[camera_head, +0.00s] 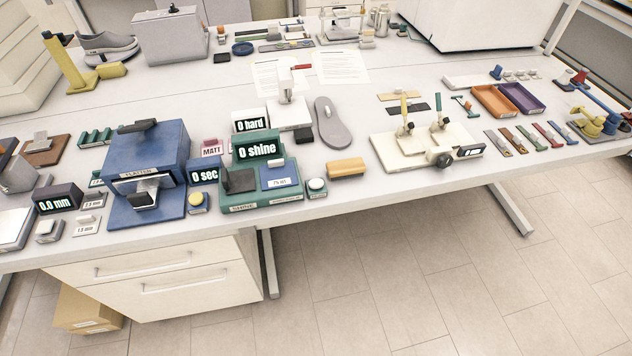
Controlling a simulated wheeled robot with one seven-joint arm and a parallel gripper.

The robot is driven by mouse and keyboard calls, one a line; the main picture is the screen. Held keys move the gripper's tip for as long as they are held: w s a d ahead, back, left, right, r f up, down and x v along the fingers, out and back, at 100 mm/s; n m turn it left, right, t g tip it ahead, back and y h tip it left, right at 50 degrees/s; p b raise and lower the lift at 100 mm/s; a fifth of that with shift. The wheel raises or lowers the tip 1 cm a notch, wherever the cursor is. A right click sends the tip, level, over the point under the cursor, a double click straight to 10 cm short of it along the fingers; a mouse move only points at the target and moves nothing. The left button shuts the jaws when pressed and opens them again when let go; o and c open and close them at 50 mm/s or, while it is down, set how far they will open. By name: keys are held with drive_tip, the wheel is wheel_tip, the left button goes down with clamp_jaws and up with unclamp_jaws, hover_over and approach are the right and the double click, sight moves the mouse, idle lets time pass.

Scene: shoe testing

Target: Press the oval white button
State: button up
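A pale white, rounded button (317,184) on a small base sits at the table's front edge, just right of the green shine tester (262,195). It looks oval from this angle; its true outline is too small to tell. A small pale block on a grey base (47,229) lies at the front left, and its shape is unclear. A yellow round button (196,199) stands between the blue flatten device and the green tester. My gripper is not in view.
The blue flatten device (172,158) rises left of the green tester. A yellow-orange block (346,168) lies just right of the white button, with a grey sole (333,136) behind. A cream fixture with upright levers (405,150) stands farther right. Open floor lies in front of the table.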

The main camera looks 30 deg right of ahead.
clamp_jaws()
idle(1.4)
